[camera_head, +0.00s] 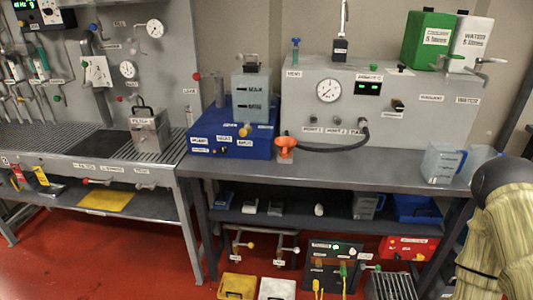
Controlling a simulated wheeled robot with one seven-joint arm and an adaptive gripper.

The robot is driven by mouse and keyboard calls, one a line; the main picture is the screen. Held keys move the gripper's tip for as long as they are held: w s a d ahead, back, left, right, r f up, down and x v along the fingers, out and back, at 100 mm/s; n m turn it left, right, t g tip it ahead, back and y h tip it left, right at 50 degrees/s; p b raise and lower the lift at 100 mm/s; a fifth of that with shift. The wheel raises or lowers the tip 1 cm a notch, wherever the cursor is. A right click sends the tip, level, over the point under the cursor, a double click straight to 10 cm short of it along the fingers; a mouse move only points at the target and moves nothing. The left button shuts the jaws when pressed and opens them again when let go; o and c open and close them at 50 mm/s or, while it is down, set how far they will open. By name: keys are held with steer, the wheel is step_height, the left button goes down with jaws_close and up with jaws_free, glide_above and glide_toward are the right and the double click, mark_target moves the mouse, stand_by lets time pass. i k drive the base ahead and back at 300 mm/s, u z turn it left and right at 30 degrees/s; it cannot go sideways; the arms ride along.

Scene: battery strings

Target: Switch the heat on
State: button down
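A blue unit (262,151) stands on the bench at the middle. It carries a translucent tank (251,85) with a dark handle on its lid. A yellow knob (244,131) and a small dark control (223,149) sit on its front among several white labels. One label may read heat, but the lettering is too small to be sure. I cannot tell the control's position. Part of my arm (500,225) shows at the right edge, well apart from the blue unit. My gripper is not in view.
A grey panel unit (430,113) with a round gauge (329,90) stands right of the blue unit. A black hose with an orange fitting (285,144) lies in front. Clear jugs (440,163) stand at the right. The bench front (350,176) is mostly clear.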

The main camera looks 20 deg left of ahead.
mark_target(223, 150)
steer(key=z, duration=2.4)
steer(key=k, duration=0.9)
steer(key=u, duration=2.85)
